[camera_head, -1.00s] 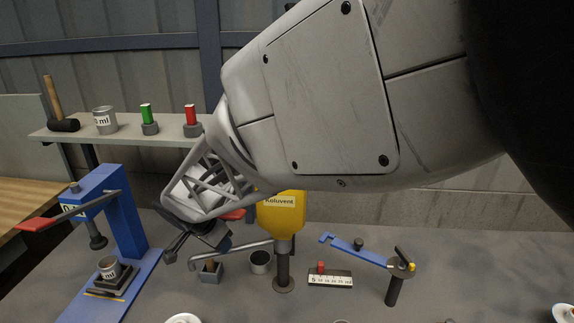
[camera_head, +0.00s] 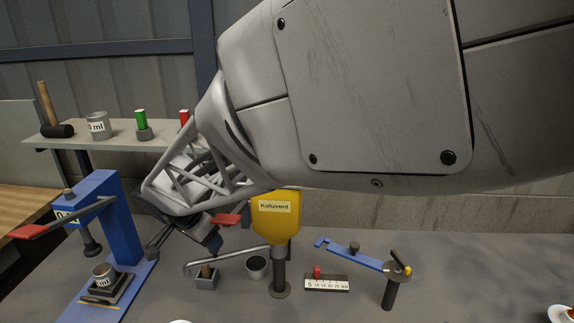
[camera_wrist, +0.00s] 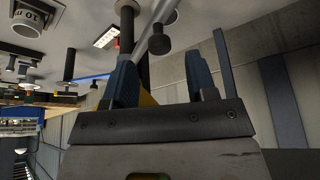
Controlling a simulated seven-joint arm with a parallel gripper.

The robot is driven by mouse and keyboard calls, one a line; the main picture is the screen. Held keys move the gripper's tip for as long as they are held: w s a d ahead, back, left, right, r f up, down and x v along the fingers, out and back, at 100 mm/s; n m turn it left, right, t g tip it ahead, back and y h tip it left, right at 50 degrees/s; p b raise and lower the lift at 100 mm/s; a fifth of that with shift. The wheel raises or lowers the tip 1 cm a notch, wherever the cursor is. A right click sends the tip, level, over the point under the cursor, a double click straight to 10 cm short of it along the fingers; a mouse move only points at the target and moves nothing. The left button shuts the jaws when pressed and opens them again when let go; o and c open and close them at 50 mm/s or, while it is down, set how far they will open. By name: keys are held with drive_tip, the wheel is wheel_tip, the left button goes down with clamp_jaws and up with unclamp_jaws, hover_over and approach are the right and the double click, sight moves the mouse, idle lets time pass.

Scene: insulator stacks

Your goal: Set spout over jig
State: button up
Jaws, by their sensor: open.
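I cannot tell for certain which object is the jig; a dark block with a can (camera_head: 104,273) sits on the base of the blue press.
The blue press (camera_head: 122,222) with its red-tipped lever stands at left. A shelf (camera_head: 100,140) holds tools behind.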

drive_tip(key=shift+v, duration=1.45)
